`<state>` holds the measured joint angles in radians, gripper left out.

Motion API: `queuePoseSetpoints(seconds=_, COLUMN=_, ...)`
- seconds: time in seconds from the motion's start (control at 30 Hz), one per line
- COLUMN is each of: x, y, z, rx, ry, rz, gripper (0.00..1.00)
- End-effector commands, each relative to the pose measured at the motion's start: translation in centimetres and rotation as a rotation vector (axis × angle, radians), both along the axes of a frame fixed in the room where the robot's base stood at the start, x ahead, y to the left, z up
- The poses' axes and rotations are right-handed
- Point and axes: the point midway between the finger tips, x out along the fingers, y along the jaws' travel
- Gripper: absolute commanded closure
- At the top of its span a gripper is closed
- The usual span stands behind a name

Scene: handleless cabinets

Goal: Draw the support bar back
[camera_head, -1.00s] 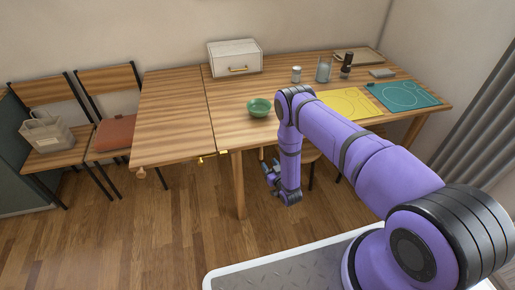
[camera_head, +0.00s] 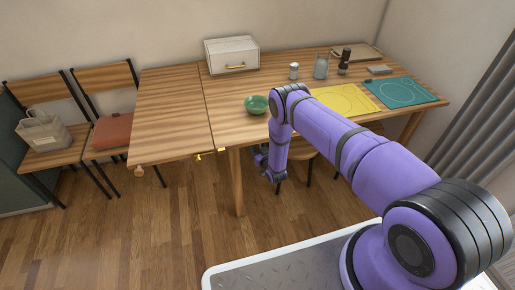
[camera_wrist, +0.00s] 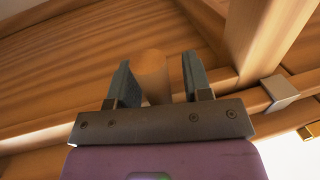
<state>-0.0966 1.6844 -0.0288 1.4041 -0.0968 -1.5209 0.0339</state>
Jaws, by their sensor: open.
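The wooden table's left leaf (camera_head: 172,110) lies level with the main top (camera_head: 228,112). A rounded wooden knob (camera_head: 138,170) shows under the leaf's front left corner. It looks like the support bar's outer end; most of the bar is hidden under the leaf. My gripper (camera_head: 262,156) is under the front of the main table, partly hidden by my arm. In the wrist view, my gripper (camera_wrist: 156,62) is open, with a finger on each side of a round wooden peg (camera_wrist: 152,80) below the tabletop's underside. Gaps show beside the peg; contact is not clear.
A table leg (camera_head: 236,182) stands left of my gripper. A wooden rail and a metal bracket (camera_wrist: 280,92) are close at right in the wrist view. Brass fittings (camera_head: 197,155) sit at the leaf joint. A green bowl (camera_head: 256,104) stands above on the tabletop.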

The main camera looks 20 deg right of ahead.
Motion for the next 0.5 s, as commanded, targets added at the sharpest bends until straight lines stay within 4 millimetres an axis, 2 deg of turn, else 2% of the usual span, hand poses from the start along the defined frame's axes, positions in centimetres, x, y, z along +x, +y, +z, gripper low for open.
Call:
queuePoseSetpoints(seconds=0.03, x=-0.01, y=0.00, z=0.00, rx=0.000, ry=0.000, rz=0.000, gripper=0.55)
queuePoseSetpoints(seconds=0.07, x=-0.01, y=0.00, z=0.00, rx=0.000, ry=0.000, rz=0.000, gripper=0.59)
queuePoseSetpoints(seconds=0.23, x=-0.02, y=0.00, z=0.00, rx=0.000, ry=0.000, rz=0.000, gripper=0.98)
queuePoseSetpoints(seconds=0.5, x=-0.01, y=-0.43, z=0.01, rx=0.000, ry=0.000, rz=-0.001, gripper=1.00)
